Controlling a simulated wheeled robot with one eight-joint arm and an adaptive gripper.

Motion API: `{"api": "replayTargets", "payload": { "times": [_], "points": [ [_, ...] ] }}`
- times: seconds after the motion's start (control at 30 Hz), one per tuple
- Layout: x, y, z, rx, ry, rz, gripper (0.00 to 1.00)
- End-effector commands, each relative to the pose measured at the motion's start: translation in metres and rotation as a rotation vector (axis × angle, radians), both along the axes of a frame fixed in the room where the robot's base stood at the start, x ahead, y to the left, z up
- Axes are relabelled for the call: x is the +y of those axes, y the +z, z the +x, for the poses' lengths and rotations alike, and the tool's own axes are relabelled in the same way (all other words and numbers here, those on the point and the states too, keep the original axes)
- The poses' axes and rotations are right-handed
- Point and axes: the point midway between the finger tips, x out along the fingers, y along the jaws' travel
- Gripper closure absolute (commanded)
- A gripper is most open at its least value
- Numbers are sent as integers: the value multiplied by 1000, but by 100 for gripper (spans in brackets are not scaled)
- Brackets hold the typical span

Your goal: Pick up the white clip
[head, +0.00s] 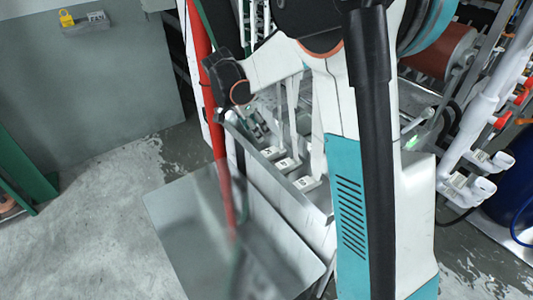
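I cannot single out the white clip with certainty. Several small white pieces with dark marks sit in a row in the narrow metal trough (262,180): an upper-left one (271,153), a middle one (287,164) and a lower-right one (306,184). They are too small to tell whether one of them is the clip. My white, teal and black arm fills the middle of the head view and hides part of the trough and what lies behind it.
A flat grey metal plate (185,225) lies in front of the trough. A red pole (201,60) stands at its left. White pipes with valves (480,110) and a blue drum (518,185) stand at right. The concrete floor (85,245) at lower left is clear.

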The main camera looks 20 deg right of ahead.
Motion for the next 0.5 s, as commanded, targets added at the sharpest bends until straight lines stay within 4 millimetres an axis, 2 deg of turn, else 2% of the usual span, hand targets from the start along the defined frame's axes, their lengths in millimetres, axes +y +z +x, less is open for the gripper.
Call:
{"api": "replayTargets", "payload": {
  "times": [0.3, 0.5],
  "points": [
    [-23, -56, 3, -1, 0, 0, 47],
    [-29, -70, 4, -1, 3, 0, 47]
  ]
}}
